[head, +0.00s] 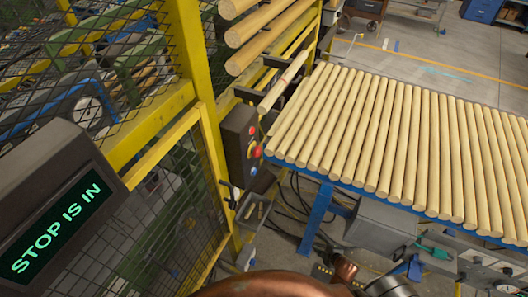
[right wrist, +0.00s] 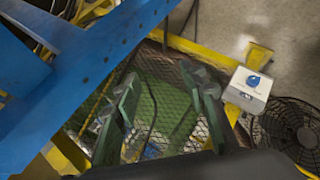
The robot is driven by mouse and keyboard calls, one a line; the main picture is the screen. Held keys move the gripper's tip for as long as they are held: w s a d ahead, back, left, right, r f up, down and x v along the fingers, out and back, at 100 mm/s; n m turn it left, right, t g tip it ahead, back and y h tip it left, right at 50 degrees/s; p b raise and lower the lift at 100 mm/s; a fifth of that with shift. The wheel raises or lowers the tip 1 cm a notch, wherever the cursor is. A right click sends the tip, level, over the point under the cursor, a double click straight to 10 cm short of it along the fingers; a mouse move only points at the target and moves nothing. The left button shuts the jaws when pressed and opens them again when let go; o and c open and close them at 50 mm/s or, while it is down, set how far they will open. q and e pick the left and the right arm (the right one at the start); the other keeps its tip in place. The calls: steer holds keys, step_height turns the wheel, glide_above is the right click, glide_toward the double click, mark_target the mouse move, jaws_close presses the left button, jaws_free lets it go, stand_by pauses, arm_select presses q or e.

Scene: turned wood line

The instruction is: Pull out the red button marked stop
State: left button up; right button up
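A dark control box (head: 239,146) is fixed to the yellow fence post, near the middle of the head view. A dark display (head: 58,226) at the left reads "STOP IS IN" in green letters. My right gripper (right wrist: 160,86) is open and empty in the right wrist view, with wire mesh behind its fingers. It is apart from the control box. My left gripper is not in view.
A blue-framed table (head: 390,140) bearing many turned wood rods fills the right side. A yellow mesh fence (head: 155,120) stands at the left. The right wrist view shows a blue beam (right wrist: 90,75), a pale box with a blue knob (right wrist: 247,92) and a black fan (right wrist: 291,128).

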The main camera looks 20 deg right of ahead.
steer(key=shift+o, duration=0.8)
steer(key=w+r+n+t+y, duration=0.1)
steer(key=w+r+n, duration=0.2)
steer(key=w+r, duration=0.2)
steer(key=w+a+r+n+t+y+p, duration=0.1)
steer(key=w+r, duration=0.4)
steer(key=r, duration=0.7)
steer(key=n+t, duration=0.1)
steer(key=n, duration=0.1)
steer(key=shift+w+r+n, duration=0.15)
steer(key=shift+w+n, duration=0.1)
steer(key=shift+n, duration=0.15)
steer(key=n+t+y+p, duration=0.1)
steer(key=n+y+p, duration=0.3)
steer(key=n+y, duration=1.2)
glide_toward(260, 153)
step_height(260, 153, up, 4)
steer(key=s+a+n+h, duration=0.1)
steer(key=a+n+h, duration=0.1)
steer(key=n+h, duration=0.4)
steer(key=p+x, duration=0.1)
steer(key=x, duration=0.5)
steer(key=shift+w+a+r+p, duration=0.1)
steer(key=shift+w+p, duration=0.05)
steer(key=shift+p, duration=0.25)
steer(key=shift+w+a, duration=0.25)
steer(key=shift+w, duration=0.1)
steer(key=shift+c, duration=0.2)
jaws_close()
